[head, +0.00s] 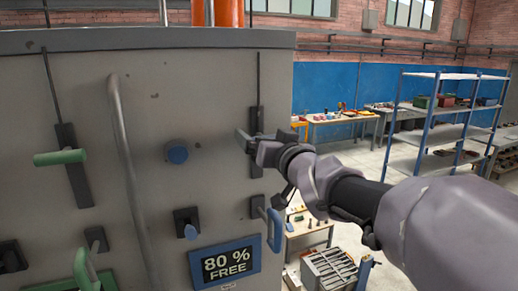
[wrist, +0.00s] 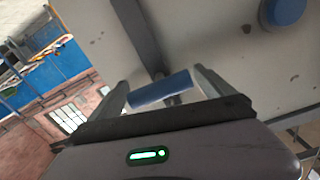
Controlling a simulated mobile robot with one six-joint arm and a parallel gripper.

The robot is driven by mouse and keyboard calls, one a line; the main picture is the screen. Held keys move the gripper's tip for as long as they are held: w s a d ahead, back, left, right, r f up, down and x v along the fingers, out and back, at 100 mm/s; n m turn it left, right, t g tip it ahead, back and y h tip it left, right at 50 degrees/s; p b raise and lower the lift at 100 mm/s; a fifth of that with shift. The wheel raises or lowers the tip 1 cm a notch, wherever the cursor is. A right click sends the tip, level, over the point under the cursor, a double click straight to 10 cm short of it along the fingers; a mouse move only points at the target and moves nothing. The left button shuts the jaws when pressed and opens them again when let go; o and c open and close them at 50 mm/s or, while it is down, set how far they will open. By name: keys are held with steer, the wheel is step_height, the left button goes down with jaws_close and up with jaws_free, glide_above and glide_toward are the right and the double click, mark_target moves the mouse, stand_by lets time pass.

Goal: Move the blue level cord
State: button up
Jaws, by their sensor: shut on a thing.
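My gripper (head: 247,141) is at the right side of a grey panel, over a dark vertical slot plate (head: 255,185) with a thin dark cord (head: 258,78) running up from it. In the wrist view, a short blue crossbar handle (wrist: 158,91) lies between the two fingers of my gripper (wrist: 160,80), which is shut on it. The handle sits on a dark strip (wrist: 138,30). In the head view, my gripper hides the blue handle.
A green handle (head: 60,157) hangs on a similar cord at left. A grey vertical bar (head: 128,170), round blue knob (head: 177,152), blue loop lever (head: 276,232) and "80 % FREE" sign (head: 226,264) are nearby. Shelves (head: 435,130) stand beyond open floor.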

step_height(320, 180, up, 2)
steer(key=shift+r+p, duration=0.2)
steer(key=shift+p, duration=0.25)
steer(key=o, duration=1.8)
steer(key=shift+c, duration=0.2)
steer(key=v, duration=1.7)
steer(key=shift+s, duration=0.2)
